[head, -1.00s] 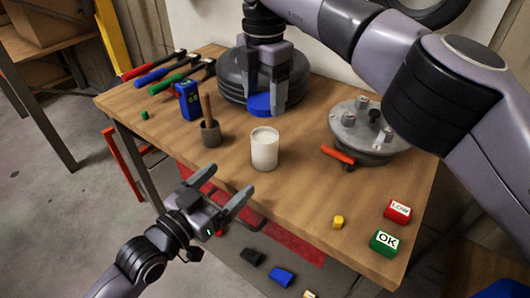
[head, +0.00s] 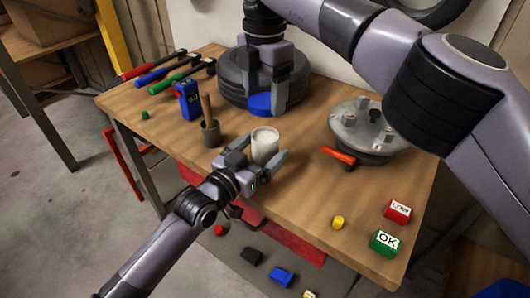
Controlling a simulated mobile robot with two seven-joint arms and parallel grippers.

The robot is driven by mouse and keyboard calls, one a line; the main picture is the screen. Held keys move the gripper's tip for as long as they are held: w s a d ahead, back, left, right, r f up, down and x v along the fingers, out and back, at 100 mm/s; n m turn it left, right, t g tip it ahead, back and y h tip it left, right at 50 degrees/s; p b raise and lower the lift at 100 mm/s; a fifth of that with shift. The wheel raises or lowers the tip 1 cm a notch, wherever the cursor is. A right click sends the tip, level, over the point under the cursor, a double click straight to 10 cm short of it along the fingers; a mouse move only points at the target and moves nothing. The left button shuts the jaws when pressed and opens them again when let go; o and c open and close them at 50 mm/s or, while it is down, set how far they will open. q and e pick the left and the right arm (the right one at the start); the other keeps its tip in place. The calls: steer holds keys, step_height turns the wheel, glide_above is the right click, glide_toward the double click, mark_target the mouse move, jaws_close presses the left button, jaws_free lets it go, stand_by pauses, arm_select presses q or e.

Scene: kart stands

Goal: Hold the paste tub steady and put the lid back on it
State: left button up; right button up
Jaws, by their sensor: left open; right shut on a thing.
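The white paste tub (head: 264,143) stands upright and without a lid on the wooden workbench. My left gripper (head: 264,160) is open, with its fingers on either side of the tub low down; I cannot tell if they touch it. My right gripper (head: 271,101) comes down from the top and is shut on the blue lid (head: 260,104). It holds the lid behind the tub, in front of the black tyres, apart from the tub.
Black tyres (head: 231,87) stand behind the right gripper. A grey pot with a brush (head: 210,134) and a blue meter (head: 189,101) are left of the tub. A round metal hub (head: 350,132) and orange-handled tool (head: 339,154) are right. Red and green blocks (head: 384,243) lie at front right.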

arm_select(q)
steer(key=c, duration=1.6)
arm_select(e)
glide_above(265, 140)
steer(key=shift+f, duration=2.5)
steer(key=shift+f, duration=0.9)
steer(key=shift+f, duration=0.55)
